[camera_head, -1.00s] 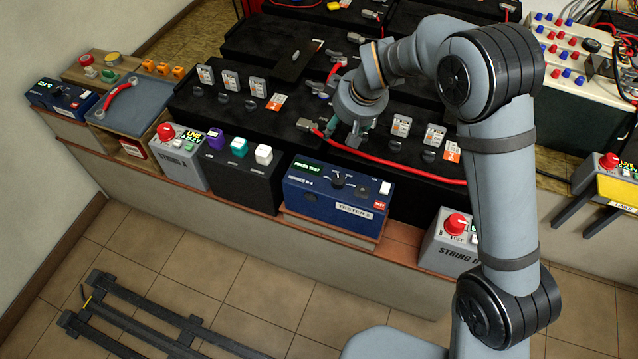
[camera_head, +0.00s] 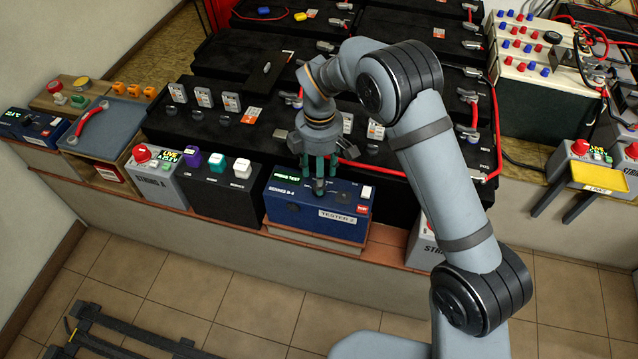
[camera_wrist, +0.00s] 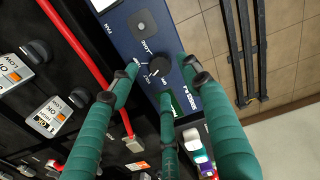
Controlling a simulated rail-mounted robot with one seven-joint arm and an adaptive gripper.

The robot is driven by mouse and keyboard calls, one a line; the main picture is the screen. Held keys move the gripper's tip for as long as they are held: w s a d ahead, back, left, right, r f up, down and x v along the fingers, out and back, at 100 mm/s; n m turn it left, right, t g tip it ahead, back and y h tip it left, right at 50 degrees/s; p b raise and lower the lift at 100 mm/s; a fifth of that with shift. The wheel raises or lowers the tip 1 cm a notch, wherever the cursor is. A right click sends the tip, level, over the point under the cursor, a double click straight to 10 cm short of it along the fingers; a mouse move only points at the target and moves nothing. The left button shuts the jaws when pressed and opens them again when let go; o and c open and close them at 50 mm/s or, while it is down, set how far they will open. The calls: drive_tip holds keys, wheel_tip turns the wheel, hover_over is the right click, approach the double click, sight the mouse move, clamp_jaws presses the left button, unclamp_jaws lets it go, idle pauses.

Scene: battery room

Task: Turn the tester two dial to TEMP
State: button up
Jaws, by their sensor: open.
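Tester two is a blue box (camera_head: 283,207) labelled TESTER 2, with a green lit display (camera_head: 287,177), on the front ledge in the head view. In the head view the dial is mostly hidden by my gripper (camera_head: 318,182). My gripper has green fingers and is open directly above the tester. In the wrist view its fingertips (camera_wrist: 160,80) spread around the dial, with gaps visible; I cannot tell their height above the panel. The dial's pointer direction is unclear.
A black unit (camera_head: 232,192) with coloured buttons stands left of the tester, and String A (camera_head: 155,180) beyond it. A red cable (camera_head: 372,168) runs behind the tester; it also shows in the wrist view (camera_wrist: 85,60).

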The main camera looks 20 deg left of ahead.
drive_tip(key=shift+f, duration=2.1)
drive_tip(key=shift+c, duration=0.2)
drive_tip(key=c, duration=1.1)
drive_tip(key=shift+m, duration=0.3)
drive_tip(key=m+b, duration=0.2)
drive_tip(key=m, duration=0.2)
drive_tip(key=shift+m, duration=0.3)
drive_tip(key=shift+m+b, duration=0.9)
drive_tip(key=shift+m, duration=1.3)
drive_tip(key=o, duration=1.1)
